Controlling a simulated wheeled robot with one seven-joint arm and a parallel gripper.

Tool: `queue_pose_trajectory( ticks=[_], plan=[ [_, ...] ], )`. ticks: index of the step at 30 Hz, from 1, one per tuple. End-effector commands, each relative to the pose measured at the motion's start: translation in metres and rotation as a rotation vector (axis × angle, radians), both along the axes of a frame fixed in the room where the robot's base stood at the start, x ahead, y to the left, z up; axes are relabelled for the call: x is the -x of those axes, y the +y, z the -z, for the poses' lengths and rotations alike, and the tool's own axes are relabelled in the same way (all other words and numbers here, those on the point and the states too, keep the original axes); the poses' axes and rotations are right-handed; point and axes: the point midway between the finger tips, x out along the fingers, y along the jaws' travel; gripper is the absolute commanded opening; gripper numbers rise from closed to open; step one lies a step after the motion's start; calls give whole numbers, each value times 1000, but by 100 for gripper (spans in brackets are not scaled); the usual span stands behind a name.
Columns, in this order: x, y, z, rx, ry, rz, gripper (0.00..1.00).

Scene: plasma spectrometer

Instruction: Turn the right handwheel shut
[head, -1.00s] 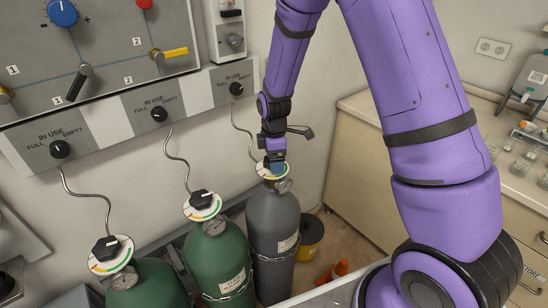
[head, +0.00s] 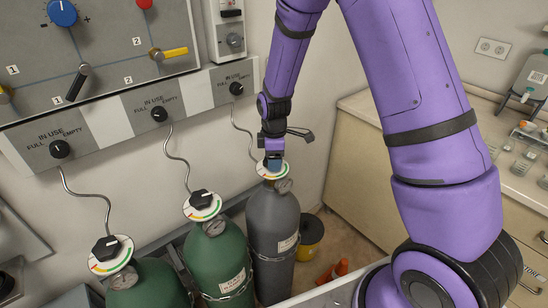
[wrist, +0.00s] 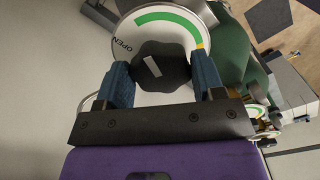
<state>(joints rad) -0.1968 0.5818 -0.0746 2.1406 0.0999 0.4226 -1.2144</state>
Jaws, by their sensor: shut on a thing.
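The right handwheel (wrist: 160,62) is a black lobed knob with a pale bar mark, over a white dial (wrist: 124,38) with a green-to-orange arc and the word OPEN. The dial (head: 286,170) tops the grey gas cylinder (head: 273,225) in the head view, where my gripper (head: 273,166) hides the knob. In the wrist view my gripper (wrist: 163,78) has its two blue fingers shut on opposite sides of the knob. The bar mark points up and slightly left, below the green arc.
Two green cylinders (head: 218,262) with similar black handwheels stand to the left. A panel with gauge knobs (head: 236,88) is on the wall behind, with a thin bent tube (head: 243,130) close to my wrist. A yellow-and-black bucket (head: 311,236) and orange cones (head: 340,268) are on the floor.

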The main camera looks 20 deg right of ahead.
Motion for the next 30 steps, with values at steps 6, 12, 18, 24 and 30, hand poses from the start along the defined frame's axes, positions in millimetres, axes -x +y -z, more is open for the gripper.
queue_pose_trajectory(
  ticks=[6, 12, 18, 24, 30],
  plan=[
    [0, 0, 0, -1, -1, 184, 38],
    [1, 1, -1, -1, -1, 376, 38],
    [2, 1, -1, 0, -1, 567, 38],
    [2, 2, -1, 0, -1, 756, 38],
    [2, 3, -1, 0, -1, 946, 38]
  ],
)
